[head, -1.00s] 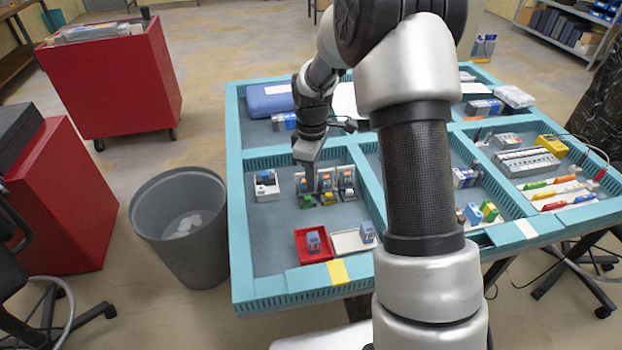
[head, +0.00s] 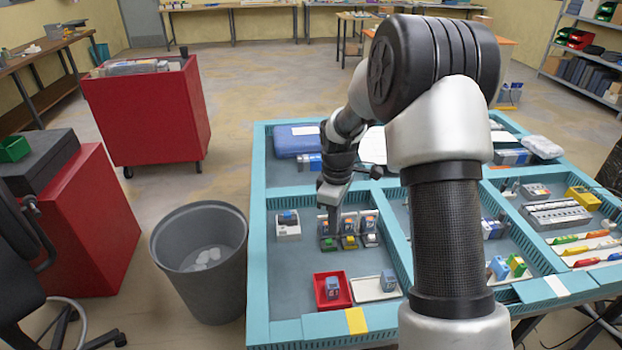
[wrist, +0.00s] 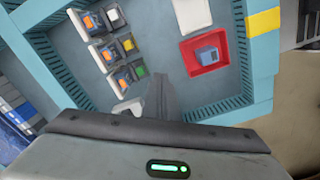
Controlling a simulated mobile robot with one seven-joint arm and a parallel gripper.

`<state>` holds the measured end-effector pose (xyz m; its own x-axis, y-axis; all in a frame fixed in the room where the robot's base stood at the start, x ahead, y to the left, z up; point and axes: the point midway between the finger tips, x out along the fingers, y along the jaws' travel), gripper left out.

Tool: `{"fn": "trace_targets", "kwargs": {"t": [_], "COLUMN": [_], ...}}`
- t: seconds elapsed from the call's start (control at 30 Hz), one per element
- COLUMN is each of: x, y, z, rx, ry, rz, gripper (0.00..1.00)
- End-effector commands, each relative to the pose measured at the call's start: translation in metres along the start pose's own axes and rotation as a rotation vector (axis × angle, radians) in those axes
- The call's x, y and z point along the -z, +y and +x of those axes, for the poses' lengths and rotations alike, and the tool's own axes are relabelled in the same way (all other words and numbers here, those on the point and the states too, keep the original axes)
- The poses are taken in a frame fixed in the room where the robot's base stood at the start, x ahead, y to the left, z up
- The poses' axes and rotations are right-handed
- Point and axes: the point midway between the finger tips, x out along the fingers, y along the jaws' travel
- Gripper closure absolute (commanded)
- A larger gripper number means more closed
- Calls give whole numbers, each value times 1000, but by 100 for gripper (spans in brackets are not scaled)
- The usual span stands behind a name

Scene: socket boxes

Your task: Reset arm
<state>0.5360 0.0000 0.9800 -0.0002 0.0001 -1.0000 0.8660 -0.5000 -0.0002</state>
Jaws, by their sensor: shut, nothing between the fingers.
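My gripper (head: 332,225) points down over the near-left compartment of the blue table, at the left end of a row of socket boxes (head: 350,226). Its fingers (wrist: 156,98) are closed together and hold nothing in the wrist view. The socket boxes (wrist: 102,50) stand along the left there, with green, yellow and white pieces by them. I cannot tell whether the fingertips touch the left box.
A red tray (head: 345,301) and a white tray (head: 362,293) each hold a small blue-grey box near the front edge. A grey bin (head: 240,270) and red cabinets (head: 195,105) are left of the table (head: 258,250).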

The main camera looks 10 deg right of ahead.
Motion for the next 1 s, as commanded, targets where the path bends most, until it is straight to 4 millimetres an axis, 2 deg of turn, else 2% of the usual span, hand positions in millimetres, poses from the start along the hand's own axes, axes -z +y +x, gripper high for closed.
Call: {"fn": "trace_targets", "kwargs": {"t": [0.07, 0.17, 0.27, 0.37, 0.4, 0.5, 0.6, 0.7, 0.8, 0.9, 1.0], "x": [0, -2, -10, -23, -30, -47, -66, -86, -103, -118, -127], "y": [0, -4, -15, -37, -47, -77, -110, -144, -176, -201, -218], "z": [-3, -24, -67, -121, -142, -186, -222, -249, -266, -274, -276], "rx": [-3, -23, -63, -114, -134, -177, -213, -240, -256, -262, -261], "ry": [1, 8, 26, 57, 74, 121, 176, 240, 309, 368, 412], "rz": [3, 36, 114, 234, 286, 418, 550, 679, 801, 901, 972], "gripper": [100, 100, 100, 100, 100, 100, 100, 100, 100, 100, 100]}}
